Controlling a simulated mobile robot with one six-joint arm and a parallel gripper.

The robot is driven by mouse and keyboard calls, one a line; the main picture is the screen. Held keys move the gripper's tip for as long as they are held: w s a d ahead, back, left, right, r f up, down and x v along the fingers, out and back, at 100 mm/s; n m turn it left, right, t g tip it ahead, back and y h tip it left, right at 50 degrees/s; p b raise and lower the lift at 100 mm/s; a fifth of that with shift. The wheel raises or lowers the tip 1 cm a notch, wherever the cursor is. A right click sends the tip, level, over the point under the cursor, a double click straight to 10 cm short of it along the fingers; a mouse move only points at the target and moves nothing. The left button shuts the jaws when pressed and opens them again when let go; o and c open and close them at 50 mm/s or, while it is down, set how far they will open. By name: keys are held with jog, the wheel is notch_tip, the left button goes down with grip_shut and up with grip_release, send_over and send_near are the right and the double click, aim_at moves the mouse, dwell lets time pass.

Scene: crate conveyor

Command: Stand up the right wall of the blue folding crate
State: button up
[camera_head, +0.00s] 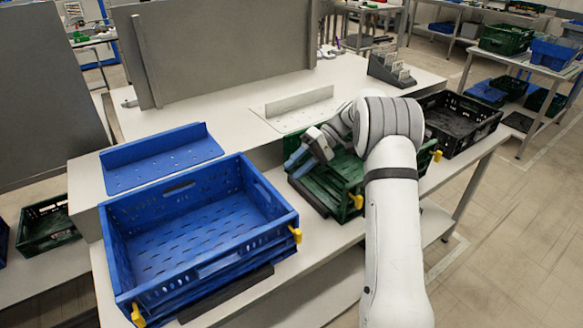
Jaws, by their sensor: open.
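The blue folding crate (178,268) stands on the bench at left, with its slotted floor showing. Its right wall (267,200) appears upright, with a hand hole in it. The back wall (165,192) and left wall also look raised. Yellow latches (296,235) show at the crate's front corners. My gripper (297,161) is open, to the right of the blue crate and apart from it. It is over the left part of a green crate (345,178). My arm hides much of that green crate, and the fingertips show only small.
A blue panel with a raised back edge (165,163) lies behind the blue crate. A light perforated panel (290,110) lies on the bench behind my gripper. A black crate (470,118) stands right of my arm. Grey upright panels (225,45) close the back.

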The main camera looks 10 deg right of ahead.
jog(key=shift+w+d, duration=0.1)
jog(key=shift+d, duration=0.1)
dwell(0.4)
jog(key=v, duration=0.7)
jog(key=shift+w+d+r, duration=0.2)
jog(key=shift+d+r, duration=0.05)
jog(key=shift+d, duration=0.05)
dwell(0.3)
jog(key=s+a+r+m+t+h, duration=0.2)
jog(key=s+r+h, duration=0.15)
jog(key=s, duration=0.35)
jog(key=s+a+r+m+t+h, duration=0.15)
jog(key=s+r, duration=0.25)
jog(key=s, duration=0.4)
jog(key=s+d+f+m+t+h, duration=0.1)
jog(key=s+f+t+h, duration=0.1)
jog(key=s, duration=0.8)
jog(key=s+d+f+m+t+h+p, duration=0.1)
jog(key=s+f+t+h, duration=0.1)
jog(key=s, duration=0.8)
jog(key=shift+s+t+h, duration=0.2)
jog(key=shift+t+h, duration=0.15)
jog(key=shift+h, duration=0.55)
